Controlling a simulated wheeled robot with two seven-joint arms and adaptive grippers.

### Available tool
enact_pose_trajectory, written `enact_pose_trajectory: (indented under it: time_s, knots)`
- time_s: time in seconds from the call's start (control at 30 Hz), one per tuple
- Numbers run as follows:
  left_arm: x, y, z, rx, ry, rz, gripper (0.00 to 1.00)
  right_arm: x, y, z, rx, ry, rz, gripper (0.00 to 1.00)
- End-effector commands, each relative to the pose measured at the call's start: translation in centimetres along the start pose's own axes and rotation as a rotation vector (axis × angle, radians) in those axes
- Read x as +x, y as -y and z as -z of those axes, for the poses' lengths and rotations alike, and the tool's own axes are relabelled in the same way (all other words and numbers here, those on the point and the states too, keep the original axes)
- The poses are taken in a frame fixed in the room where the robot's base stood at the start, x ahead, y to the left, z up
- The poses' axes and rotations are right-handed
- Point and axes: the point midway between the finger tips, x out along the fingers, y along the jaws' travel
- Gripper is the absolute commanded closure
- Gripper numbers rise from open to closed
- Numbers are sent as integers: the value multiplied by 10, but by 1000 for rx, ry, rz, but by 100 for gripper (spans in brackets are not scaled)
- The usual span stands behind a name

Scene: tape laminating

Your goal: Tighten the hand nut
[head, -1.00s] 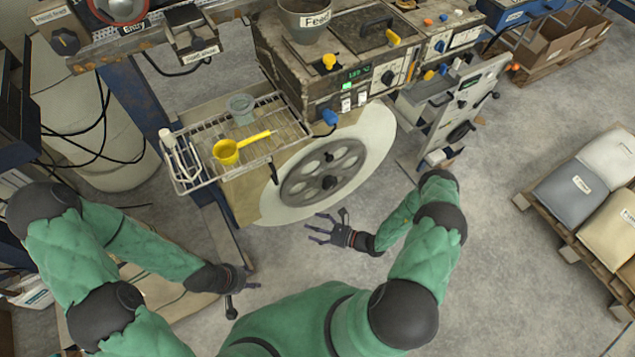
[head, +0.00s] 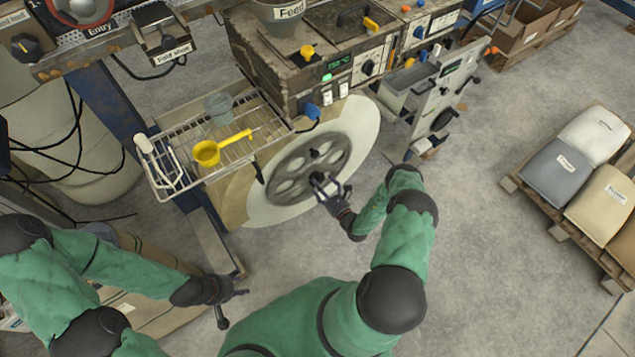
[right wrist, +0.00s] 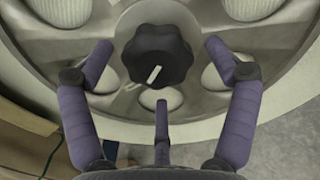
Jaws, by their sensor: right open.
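The hand nut is a black lobed knob with a white mark, seen in the right wrist view (right wrist: 157,55) at the middle of a spoked grey hub. In the head view the hub (head: 290,182) sits on a large pale reel (head: 362,118) below the machine. My right gripper (right wrist: 160,75) is open, its purple-grey fingers on either side of the nut and one below it, with visible gaps to the nut. In the head view my right gripper (head: 328,184) is in front of the hub and partly covers the nut. My left gripper (head: 236,306) is low at the left, open and empty.
A wire rack (head: 165,178) with a yellow scoop (head: 207,153) and a grey cup (head: 219,108) juts out left of the reel. The machine body (head: 300,90) stands above it. A pallet of sacks (head: 556,170) is at the right, with clear floor between.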

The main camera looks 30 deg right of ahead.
Motion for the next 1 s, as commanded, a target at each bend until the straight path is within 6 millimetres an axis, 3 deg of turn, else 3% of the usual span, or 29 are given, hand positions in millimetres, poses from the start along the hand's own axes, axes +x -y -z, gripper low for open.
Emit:
enact_pose_trajectory:
  time_s: [0.2,0.57,0.77,1.0]
  knots:
    - [6,2,0,0,0,0,60,22,0,1,0,0,-2,12]
    - [7,2,0,0,0,0,60,26,0,0,1,-1,-1,12]
    - [7,2,0,0,0,0,60,26,0,0,1,-1,0,66]
    - [7,2,0,0,0,0,60,26,0,1,1,-3,1,67]
